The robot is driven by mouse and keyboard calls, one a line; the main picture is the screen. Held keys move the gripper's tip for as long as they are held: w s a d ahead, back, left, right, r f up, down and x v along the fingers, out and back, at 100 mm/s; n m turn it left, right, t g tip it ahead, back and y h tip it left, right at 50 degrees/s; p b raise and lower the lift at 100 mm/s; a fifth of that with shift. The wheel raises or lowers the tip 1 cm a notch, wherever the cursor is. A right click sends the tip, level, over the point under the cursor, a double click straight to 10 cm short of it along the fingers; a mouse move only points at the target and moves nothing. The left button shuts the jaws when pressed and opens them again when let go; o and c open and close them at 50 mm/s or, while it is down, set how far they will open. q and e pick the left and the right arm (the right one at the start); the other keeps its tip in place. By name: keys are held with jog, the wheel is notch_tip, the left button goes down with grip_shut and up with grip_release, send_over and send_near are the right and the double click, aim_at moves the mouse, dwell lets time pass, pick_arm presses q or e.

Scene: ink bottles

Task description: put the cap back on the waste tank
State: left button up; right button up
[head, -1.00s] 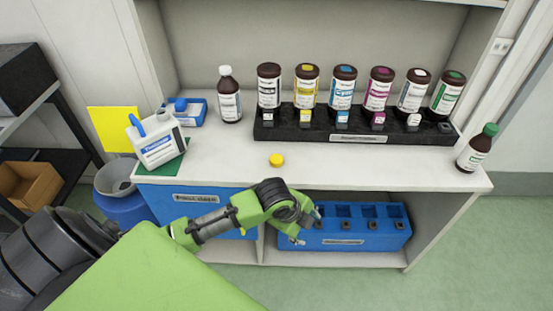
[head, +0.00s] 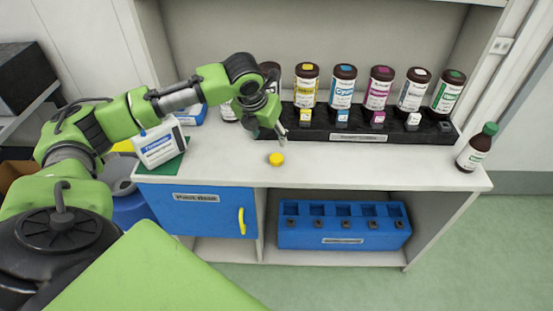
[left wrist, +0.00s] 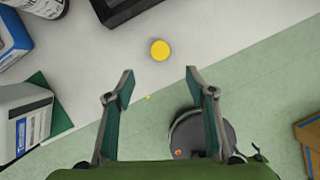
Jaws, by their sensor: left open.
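A round yellow cap (head: 276,159) lies on the white counter near its front edge. It also shows in the left wrist view (left wrist: 160,50), just beyond the fingertips and roughly centred between them. A white jug with a blue-and-white label (head: 160,148), which looks like the waste tank, stands on a green mat at the counter's left end. My arm hides its top. My left gripper (head: 270,132) is open and empty, pointing down above the counter near the cap, apart from it. It shows open in the left wrist view (left wrist: 159,78). My right gripper is not in view.
A black rack (head: 380,130) with several ink bottles stands behind the cap. A brown bottle with a green cap (head: 477,148) is at the right end. A blue-topped box (head: 190,113) sits behind the jug.

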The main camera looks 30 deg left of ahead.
pick_arm(q)
jog(key=shift+f, duration=0.1)
send_over(276, 158)
jog(key=s, duration=0.2)
jog(key=f, duration=0.7)
jog(key=shift+d+f, duration=0.2)
jog(key=shift+f, duration=0.2)
jog(key=shift+p, duration=0.3)
jog(key=shift+w+f, duration=0.1)
jog(key=shift+f, duration=0.3)
jog(key=p+x, duration=0.1)
jog(key=x, duration=0.3)
jog(key=shift+f, duration=0.3)
jog(key=c, duration=0.8)
